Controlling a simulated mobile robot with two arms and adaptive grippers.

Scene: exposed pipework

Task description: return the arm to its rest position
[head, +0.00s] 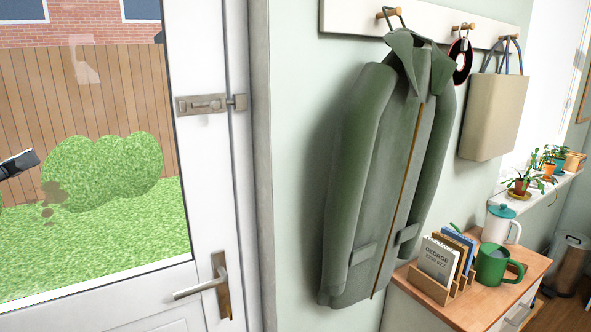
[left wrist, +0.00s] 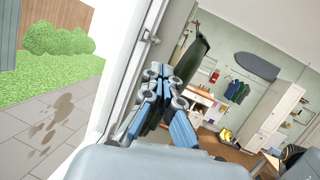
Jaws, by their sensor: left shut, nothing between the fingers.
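My left gripper (head: 30,158) shows only in part at the left edge of the head view, in front of the door's glass pane. In the left wrist view my left gripper (left wrist: 158,72) is in the middle, its blue and grey fingers pointing up the picture. Its fingertips are together with nothing between them. It appears apart from the door, though the exact gap is hard to judge. My right gripper is in neither view.
A white door (head: 228,150) has a sliding bolt (head: 208,104) and a lever handle (head: 205,290). A green coat (head: 385,180) and a beige bag (head: 492,115) hang right of it. Below stands a wooden-topped cabinet (head: 480,308) with a green mug (head: 492,265).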

